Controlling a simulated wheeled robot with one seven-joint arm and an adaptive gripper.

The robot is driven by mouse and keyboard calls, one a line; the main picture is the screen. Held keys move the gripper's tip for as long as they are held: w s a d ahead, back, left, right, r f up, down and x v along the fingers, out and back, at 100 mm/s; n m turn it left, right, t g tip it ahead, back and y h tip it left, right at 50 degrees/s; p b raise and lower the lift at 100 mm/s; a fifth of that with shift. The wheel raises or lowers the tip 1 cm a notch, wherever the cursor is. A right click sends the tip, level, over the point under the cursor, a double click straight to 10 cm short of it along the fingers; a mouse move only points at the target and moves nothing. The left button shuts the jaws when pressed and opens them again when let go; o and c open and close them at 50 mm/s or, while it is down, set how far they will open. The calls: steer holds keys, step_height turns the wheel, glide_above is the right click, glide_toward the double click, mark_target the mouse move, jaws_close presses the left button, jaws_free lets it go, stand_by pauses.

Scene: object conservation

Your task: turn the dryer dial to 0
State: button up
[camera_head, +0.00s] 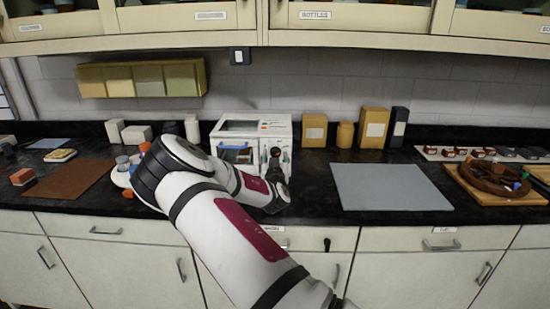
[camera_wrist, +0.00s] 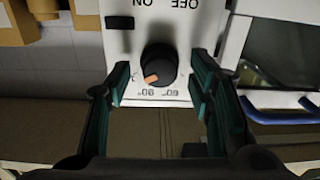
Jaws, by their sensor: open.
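The dryer (camera_head: 228,132) is a white box on the black counter, with a window and a control panel at its right. In the wrist view the white panel (camera_wrist: 120,45) appears upside down, with ON and OFF lettering. Its round black dial (camera_wrist: 158,58) has an orange pointer mark (camera_wrist: 151,79) toward the lower left of the picture, near small printed numbers. My gripper (camera_wrist: 160,80) is open, its two fingers to the left and right of the dial, apart from it. In the head view my gripper (camera_head: 275,157) is in front of the panel and hides part of it.
A blue handle (camera_wrist: 280,114) is right of the fingers in the wrist view. Tan containers (camera_head: 314,131) stand right of the dryer. A grey mat (camera_head: 390,187) lies clear on the counter. A brown mat (camera_head: 75,183) and small items lie left of my arm.

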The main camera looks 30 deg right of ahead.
steer(key=shift+w+d, duration=0.2)
steer(key=shift+w, duration=0.1)
jaws_close()
